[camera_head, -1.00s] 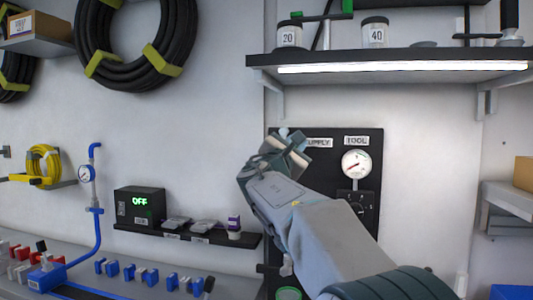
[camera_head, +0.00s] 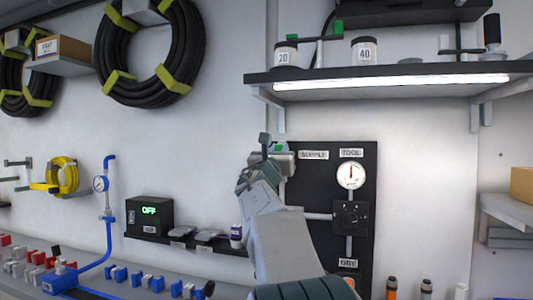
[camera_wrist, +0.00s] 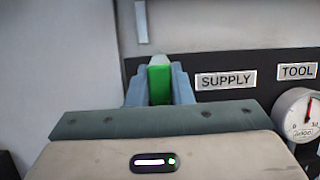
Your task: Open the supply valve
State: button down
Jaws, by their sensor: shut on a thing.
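The supply valve's green handle (camera_wrist: 159,86) stands upright between the two fingers of my gripper (camera_wrist: 160,78) in the wrist view, just left of the SUPPLY label (camera_wrist: 226,80). In the head view a little of the green handle (camera_head: 278,147) shows at my gripper (camera_head: 271,153), by the upper left edge of the black panel (camera_head: 325,200). The fingers are shut on the handle. The valve's body is hidden behind my gripper. The TOOL gauge (camera_head: 351,175) has its red needle pointing about straight up.
A black knob (camera_head: 351,215) sits below the gauge, with a DRY label (camera_head: 348,263) lower down. A lit shelf (camera_head: 390,82) with jars juts out above the panel.

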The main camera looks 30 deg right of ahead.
dwell(0.4)
jog(key=c, duration=1.3)
grip_release()
jog(key=b+v, duration=0.3)
jog(key=v, duration=1.1)
jog(key=shift+w+f, duration=0.1)
